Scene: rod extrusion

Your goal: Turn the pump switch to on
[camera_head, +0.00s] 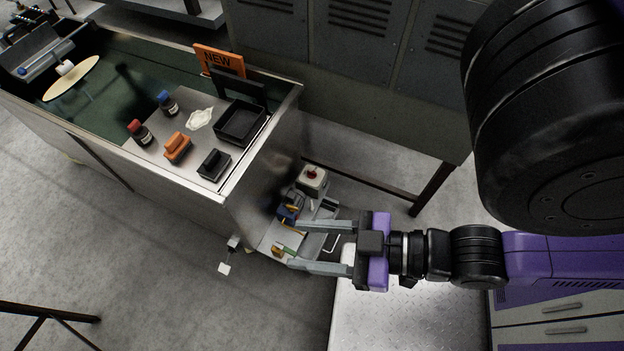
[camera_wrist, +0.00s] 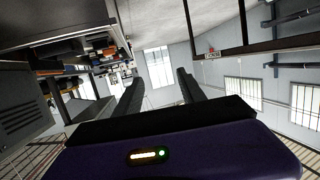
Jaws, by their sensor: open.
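A small pale box with a red knob on top (camera_head: 312,178), which may be the pump switch, sits low beside the right end of the bench. I cannot read its setting. Next to it, a blue and dark device with yellow parts (camera_head: 290,208) stands on a grey shelf or tray. A small red-topped thing (camera_wrist: 211,52) shows beyond the right finger.
The metal bench (camera_head: 190,175) holds a black tray (camera_head: 240,122), an orange block (camera_head: 177,147), a black block (camera_head: 214,164) and two small bottles. An orange NEW sign (camera_head: 217,60) stands behind. Grey lockers (camera_head: 360,50) line the back. A small lever-like part (camera_head: 233,245) juts out left of my gripper.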

